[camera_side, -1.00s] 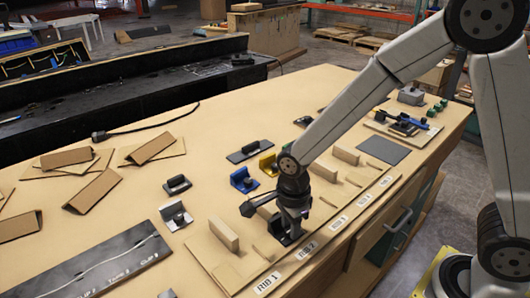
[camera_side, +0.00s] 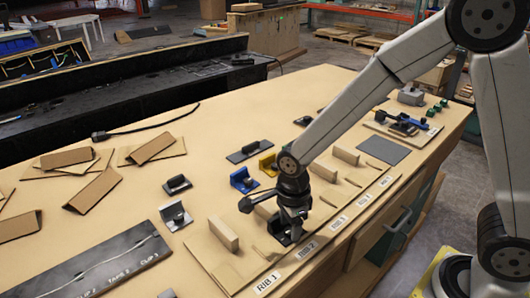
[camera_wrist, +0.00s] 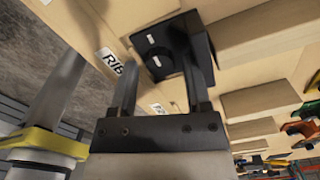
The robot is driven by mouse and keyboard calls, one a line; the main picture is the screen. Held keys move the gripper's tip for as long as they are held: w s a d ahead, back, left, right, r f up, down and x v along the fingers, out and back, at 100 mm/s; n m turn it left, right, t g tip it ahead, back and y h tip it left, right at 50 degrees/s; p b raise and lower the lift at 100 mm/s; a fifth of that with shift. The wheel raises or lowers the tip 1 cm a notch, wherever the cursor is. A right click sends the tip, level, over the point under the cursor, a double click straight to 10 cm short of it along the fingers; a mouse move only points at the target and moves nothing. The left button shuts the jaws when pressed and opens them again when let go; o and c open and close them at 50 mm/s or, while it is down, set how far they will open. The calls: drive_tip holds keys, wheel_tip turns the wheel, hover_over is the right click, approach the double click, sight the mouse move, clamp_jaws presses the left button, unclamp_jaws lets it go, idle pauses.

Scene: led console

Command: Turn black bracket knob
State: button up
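The black bracket (camera_side: 281,238) stands on the bench by the RIB 2 label, mostly covered by my gripper (camera_side: 291,234) in the side view. In the wrist view the black bracket (camera_wrist: 203,60) shows its plate with white slots and a dark rounded part, likely its knob (camera_wrist: 160,68). My gripper (camera_wrist: 156,62) points down at it, with one finger on each side of the rounded part. The fingers stand apart. Whether they touch the knob is not clear.
A wooden rib (camera_side: 224,234) stands close left of my gripper. The bench's front edge is near, at lower right.

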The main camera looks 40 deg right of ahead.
drive_tip(key=shift+f+n, duration=0.1)
drive_tip(key=shift+n, duration=0.2)
